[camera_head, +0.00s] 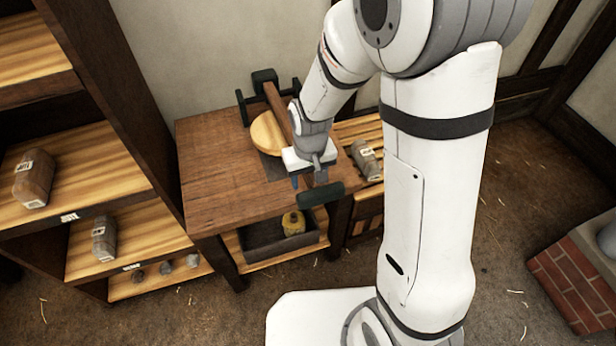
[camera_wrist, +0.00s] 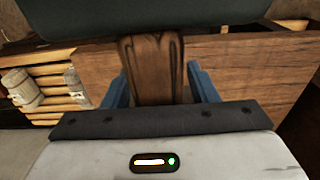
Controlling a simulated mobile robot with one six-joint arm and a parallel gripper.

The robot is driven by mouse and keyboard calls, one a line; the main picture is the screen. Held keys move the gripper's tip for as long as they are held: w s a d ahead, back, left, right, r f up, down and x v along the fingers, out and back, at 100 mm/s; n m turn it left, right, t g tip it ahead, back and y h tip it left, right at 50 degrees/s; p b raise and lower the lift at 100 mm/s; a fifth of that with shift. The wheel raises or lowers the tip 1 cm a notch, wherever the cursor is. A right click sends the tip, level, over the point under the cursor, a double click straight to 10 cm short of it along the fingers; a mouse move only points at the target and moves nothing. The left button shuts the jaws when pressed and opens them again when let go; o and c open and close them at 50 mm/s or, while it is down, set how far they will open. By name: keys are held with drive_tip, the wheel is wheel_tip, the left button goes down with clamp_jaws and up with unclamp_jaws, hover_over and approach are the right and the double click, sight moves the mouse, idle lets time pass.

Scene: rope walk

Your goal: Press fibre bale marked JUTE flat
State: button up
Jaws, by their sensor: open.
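A press stands on the wooden workbench (camera_head: 215,165), with a round wooden plate (camera_head: 267,134) and a long wooden lever (camera_head: 277,106) that ends in a dark green crossbar (camera_head: 305,195). My gripper (camera_head: 308,180) is at the lever's near end, just behind the crossbar. In the wrist view the open blue fingers of my gripper (camera_wrist: 160,88) stand on either side of the lever (camera_wrist: 153,65), with the crossbar (camera_wrist: 140,18) across the top. I cannot make out which bale is marked JUTE. Any bale under the plate is hidden.
A brown labelled bale (camera_head: 35,178) and a grey one (camera_head: 104,238) lie on the left shelves. Another pale bale (camera_head: 367,160) lies on slats right of the bench. A dark tray (camera_head: 277,240) with a yellow jug (camera_head: 293,222) is below. Bricks (camera_head: 575,280) stand at right.

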drive_tip(key=r, duration=0.3)
drive_tip(key=r+p, duration=0.1)
drive_tip(key=r, duration=0.3)
drive_tip(key=shift+s+d+r, duration=0.1)
drive_tip(key=shift+s, duration=0.1)
drive_tip(key=shift+c, duration=0.5)
